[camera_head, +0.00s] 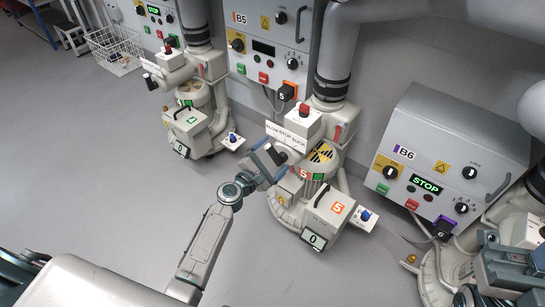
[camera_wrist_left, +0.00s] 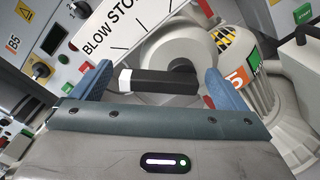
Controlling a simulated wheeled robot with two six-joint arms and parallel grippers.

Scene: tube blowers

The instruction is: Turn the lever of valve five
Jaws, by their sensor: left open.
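Valve five is on the blower marked 5 (camera_head: 338,208), below the B5 control box (camera_head: 270,45). Its white plate (camera_head: 286,136) reads BLOW, STOP, SUCK, and also shows in the left wrist view (camera_wrist_left: 125,28). The valve's lever (camera_wrist_left: 158,80), a black bar with a pale end, lies crosswise between the blue fingers of my left gripper (camera_head: 267,160). In the left wrist view the left gripper (camera_wrist_left: 157,88) is open around the lever, one finger near each end. In the head view the gripper hides the lever. My right gripper (camera_head: 508,268) is partly visible at the lower right.
A similar blower (camera_head: 190,125) stands to the left. The B6 box (camera_head: 455,150), with a green STOP display, is on the right. A wire basket (camera_head: 115,50) is at the upper left. The grey floor (camera_head: 90,165) on the left is clear.

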